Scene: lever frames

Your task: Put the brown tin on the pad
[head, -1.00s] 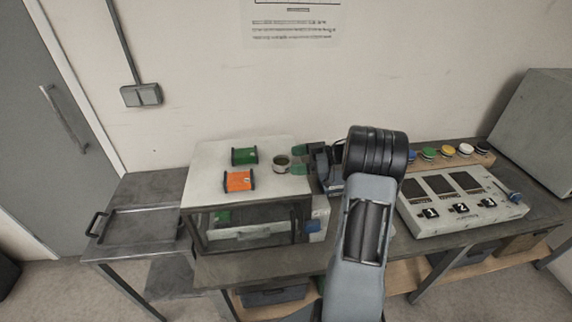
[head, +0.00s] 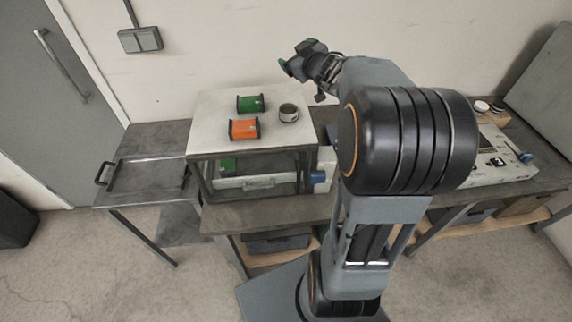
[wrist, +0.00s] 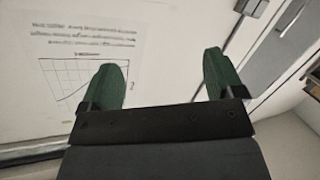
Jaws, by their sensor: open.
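A small open-topped round tin (head: 289,112) stands upright on the white top of a box-like cabinet, right of two spools. Its wall looks pale grey-brown and its inside dark. No other tin shows, and I cannot make out a pad for certain. My gripper (head: 287,62) is raised above and behind the tin, apart from it, near the wall. In the wrist view my gripper (wrist: 165,82) has its two green fingers wide apart with nothing between them. They face the wall and a printed sheet.
A green spool (head: 250,104) and an orange spool (head: 243,129) lie left of the tin on the cabinet (head: 215,120). A tray with a handle (head: 146,174) lies on the left table. A control panel (head: 490,165) at right is partly hidden by my arm.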

